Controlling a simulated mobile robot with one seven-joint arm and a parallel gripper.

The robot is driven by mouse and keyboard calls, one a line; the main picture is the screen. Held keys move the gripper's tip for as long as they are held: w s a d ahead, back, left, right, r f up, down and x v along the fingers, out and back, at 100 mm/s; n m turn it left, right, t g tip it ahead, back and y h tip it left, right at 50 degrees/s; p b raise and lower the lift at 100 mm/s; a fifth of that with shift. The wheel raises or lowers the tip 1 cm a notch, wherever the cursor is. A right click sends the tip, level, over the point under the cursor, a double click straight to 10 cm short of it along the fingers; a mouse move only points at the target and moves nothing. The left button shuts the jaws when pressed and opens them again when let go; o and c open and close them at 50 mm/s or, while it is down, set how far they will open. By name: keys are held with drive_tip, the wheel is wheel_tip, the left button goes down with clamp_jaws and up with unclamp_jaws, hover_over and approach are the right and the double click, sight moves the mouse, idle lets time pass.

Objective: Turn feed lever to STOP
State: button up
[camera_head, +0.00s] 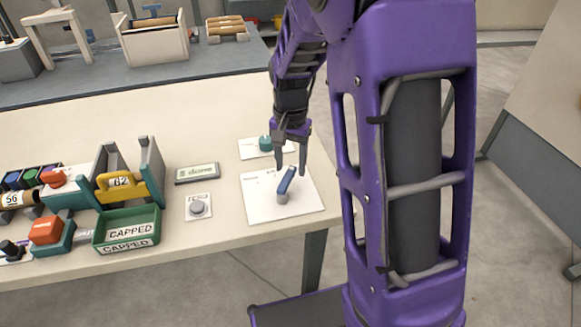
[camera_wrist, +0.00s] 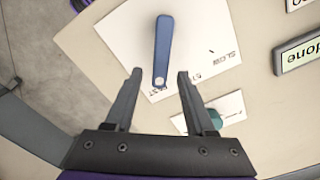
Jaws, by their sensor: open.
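The feed lever (camera_head: 287,182) is a blue bar on a grey hub, standing on a white plate (camera_head: 312,198) near the table's right end. In the wrist view the blue lever (camera_wrist: 163,45) lies ahead of the fingertips, its near end with a pale round spot. The plate (camera_wrist: 205,30) carries printed words; SLOW is readable, and the others are partly hidden by the lever and a finger. My gripper (camera_head: 291,165) is open and empty, pointing down just above and behind the lever. In the wrist view its two fingers (camera_wrist: 159,75) stand apart, either side of the lever's near end.
A teal knob (camera_head: 265,143) on a white card stands close behind my gripper. A "done" display (camera_head: 197,173) and a grey button (camera_head: 197,207) lie to the left. A green CAPPED tray (camera_head: 127,229) is further left. The table's right edge is close.

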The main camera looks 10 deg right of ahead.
drive_tip(key=shift+f, duration=0.35)
clamp_jaws()
idle(1.2)
